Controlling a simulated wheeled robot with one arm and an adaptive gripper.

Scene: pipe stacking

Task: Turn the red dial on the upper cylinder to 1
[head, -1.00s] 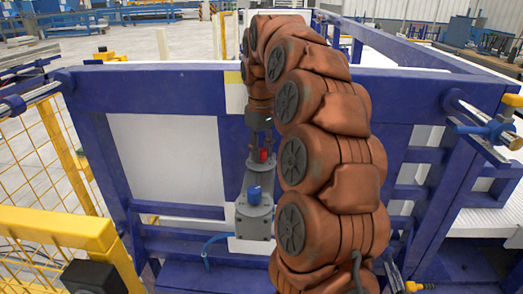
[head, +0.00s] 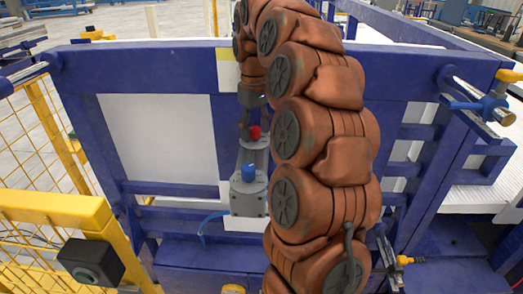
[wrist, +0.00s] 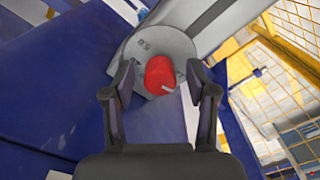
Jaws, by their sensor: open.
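The red dial (head: 254,132) sits on top of the grey upper cylinder (head: 256,158), on the blue frame. In the wrist view the red dial (wrist: 159,74) has a white pointer mark towards its lower right. It stands on a round grey plate (wrist: 146,46) with small dark markings that I cannot read for certain. My gripper (wrist: 161,72) is open, with one finger on each side of the dial and a visible gap to each. In the head view my gripper (head: 248,122) is small and partly hidden at the dial.
A blue knob (head: 249,172) stands on a lower grey cylinder (head: 249,197), just below the upper one. Blue frame beams (head: 140,61) surround the white panel. A yellow mesh fence (head: 45,150) stands at the left. A blue hose (head: 204,228) hangs below.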

